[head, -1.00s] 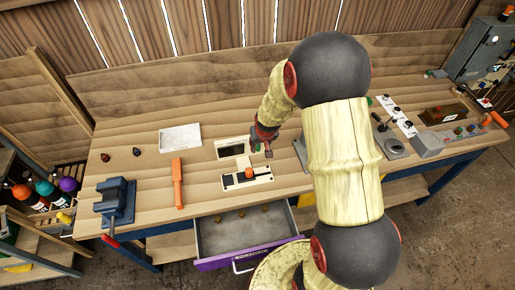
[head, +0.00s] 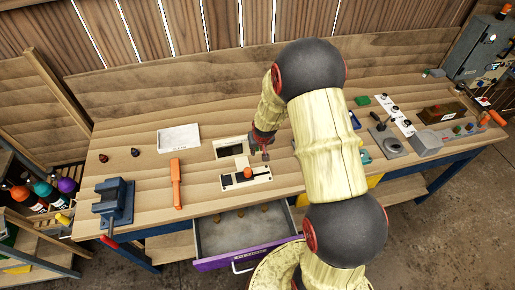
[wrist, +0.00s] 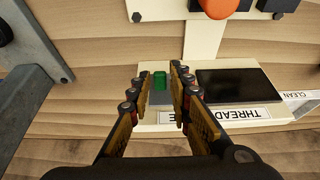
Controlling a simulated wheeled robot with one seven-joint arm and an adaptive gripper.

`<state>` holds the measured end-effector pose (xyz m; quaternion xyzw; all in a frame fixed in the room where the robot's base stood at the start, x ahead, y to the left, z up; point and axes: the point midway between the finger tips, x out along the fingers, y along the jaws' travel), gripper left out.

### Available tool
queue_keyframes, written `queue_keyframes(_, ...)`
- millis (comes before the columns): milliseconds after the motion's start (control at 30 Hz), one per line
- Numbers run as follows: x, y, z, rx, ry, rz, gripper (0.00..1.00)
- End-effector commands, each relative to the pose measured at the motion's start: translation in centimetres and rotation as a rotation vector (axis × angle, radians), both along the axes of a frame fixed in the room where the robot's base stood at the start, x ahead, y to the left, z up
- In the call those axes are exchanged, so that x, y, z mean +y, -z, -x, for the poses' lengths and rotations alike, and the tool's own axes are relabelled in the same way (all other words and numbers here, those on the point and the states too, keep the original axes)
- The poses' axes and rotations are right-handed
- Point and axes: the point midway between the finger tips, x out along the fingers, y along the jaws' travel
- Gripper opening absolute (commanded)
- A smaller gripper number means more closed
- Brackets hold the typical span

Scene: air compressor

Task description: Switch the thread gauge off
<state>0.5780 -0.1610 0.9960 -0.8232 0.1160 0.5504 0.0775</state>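The thread gauge (head: 230,147) is a pale box with a dark screen on the workbench, left of my gripper in the head view. In the wrist view the thread gauge (wrist: 238,88) shows its dark screen and a label partly reading "THREAD", the rest covered by my finger. A green switch (wrist: 160,79) on a grey plate sits beside the screen. My gripper (wrist: 161,76) is open and empty, its fingertips on either side of the green switch in the picture. I cannot tell whether they touch it. In the head view my gripper (head: 265,155) is low over the bench.
A pale panel with an orange knob (head: 247,172) lies just in front of the gauge. A grey metal part (wrist: 35,85) stands close on the left in the wrist view. An open drawer (head: 245,230) juts out below. A vise (head: 115,202) and orange bar (head: 176,184) are further left.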

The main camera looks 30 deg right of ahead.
Motion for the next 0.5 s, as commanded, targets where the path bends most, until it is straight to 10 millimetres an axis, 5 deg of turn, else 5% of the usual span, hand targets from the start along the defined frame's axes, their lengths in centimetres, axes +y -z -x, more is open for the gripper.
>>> queue_keyframes(300,0.0,-0.01,-0.01,0.0,0.0,0.0,0.0)
queue_keyframes(500,0.0,-0.02,0.0,0.0,0.0,0.0,0.0)
